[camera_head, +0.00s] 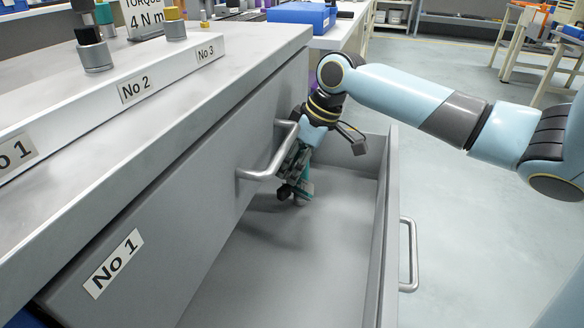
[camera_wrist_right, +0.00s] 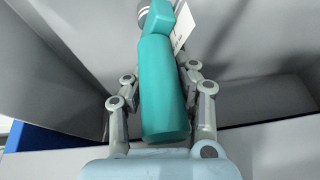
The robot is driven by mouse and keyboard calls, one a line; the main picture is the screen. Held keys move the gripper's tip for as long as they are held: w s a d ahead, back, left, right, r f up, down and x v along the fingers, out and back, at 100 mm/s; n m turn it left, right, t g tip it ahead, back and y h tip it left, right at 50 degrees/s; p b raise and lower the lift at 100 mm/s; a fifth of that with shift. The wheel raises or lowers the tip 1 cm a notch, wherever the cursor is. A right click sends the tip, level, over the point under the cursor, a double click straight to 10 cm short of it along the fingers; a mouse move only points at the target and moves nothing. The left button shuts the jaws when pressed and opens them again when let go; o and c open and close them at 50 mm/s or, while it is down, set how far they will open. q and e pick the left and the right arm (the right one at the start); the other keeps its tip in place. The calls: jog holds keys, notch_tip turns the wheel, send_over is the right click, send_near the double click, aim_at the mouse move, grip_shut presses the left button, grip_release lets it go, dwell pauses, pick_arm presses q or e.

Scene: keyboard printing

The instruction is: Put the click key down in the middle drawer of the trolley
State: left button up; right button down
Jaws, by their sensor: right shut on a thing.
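The click key is a teal tool with a grey head. In the wrist view its teal handle (camera_wrist_right: 163,85) lies between the fingers of my right gripper (camera_wrist_right: 162,105), with a white tag beside it. In the head view my right gripper (camera_head: 293,180) reaches down into the open drawer (camera_head: 250,262) of the trolley, shut on the key (camera_head: 306,183). The key's head points down near the drawer floor; I cannot tell whether it touches. The drawer sits below the front labelled No 1 (camera_head: 112,263) and its floor looks otherwise empty. My left gripper is out of view.
The No 1 front's handle (camera_head: 268,165) sticks out close to my right gripper. The open drawer's own handle (camera_head: 408,255) is on its outer wall. Torque tools stand in the numbered rack (camera_head: 150,85) on top. The drawer's near part is clear.

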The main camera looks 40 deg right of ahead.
jog(key=shift+w+f, duration=0.15)
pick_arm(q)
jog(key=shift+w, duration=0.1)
pick_arm(e)
jog(key=c, duration=1.1)
grip_release()
jog(key=shift+f, duration=0.1)
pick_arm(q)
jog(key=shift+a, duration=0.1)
pick_arm(e)
jog(key=shift+r, duration=0.4)
pick_arm(q)
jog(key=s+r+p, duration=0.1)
jog(key=p, duration=0.1)
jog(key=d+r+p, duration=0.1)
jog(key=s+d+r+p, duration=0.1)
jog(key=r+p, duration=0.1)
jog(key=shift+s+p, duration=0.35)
pick_arm(e)
jog(key=v, duration=1.1)
jog(key=shift+s+r, duration=0.2)
jog(key=shift+s, duration=0.05)
